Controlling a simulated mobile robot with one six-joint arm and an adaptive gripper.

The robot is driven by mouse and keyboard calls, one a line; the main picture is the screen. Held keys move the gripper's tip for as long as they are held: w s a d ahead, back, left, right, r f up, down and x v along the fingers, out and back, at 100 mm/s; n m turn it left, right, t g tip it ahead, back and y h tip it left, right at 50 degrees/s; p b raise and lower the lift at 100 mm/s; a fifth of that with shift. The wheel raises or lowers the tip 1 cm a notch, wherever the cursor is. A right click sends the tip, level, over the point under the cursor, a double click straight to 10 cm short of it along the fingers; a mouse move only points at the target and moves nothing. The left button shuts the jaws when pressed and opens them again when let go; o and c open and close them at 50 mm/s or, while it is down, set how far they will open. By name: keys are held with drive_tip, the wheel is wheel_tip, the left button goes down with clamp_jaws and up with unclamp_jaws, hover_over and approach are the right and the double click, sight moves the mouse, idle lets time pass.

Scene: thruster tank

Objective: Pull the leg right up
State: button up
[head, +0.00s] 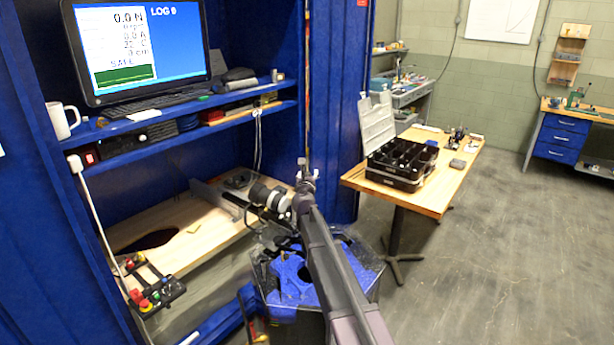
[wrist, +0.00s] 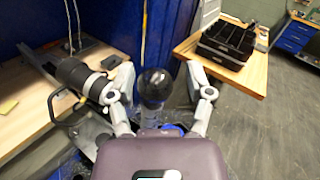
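My gripper (wrist: 158,80) is open in the wrist view, its two grey fingers spread apart. A round black knob (wrist: 155,88) shows between the fingers, with a visible gap on each side. I cannot tell whether it is the top of the leg, and no leg shows clearly below it. In the head view my gripper (head: 305,182) is above the back of the clear tank (head: 372,277), which has blue parts inside. A black and white cylinder (head: 268,196) is just left of my gripper; it also shows in the wrist view (wrist: 78,76).
A wooden bench (head: 215,233) in the blue cabinet holds a grey metal piece. Above it are a shelf and a monitor (head: 140,45) reading 0.0 N and SAFE. A control box (head: 150,285) is at lower left. A table (head: 430,198) with a black case stands right. The right floor is clear.

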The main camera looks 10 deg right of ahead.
drive_tip(key=shift+a+f, duration=0.1)
drive_tip(key=shift+s, duration=0.1)
drive_tip(key=v, duration=1.1)
drive_tip(key=shift+s, duration=0.4)
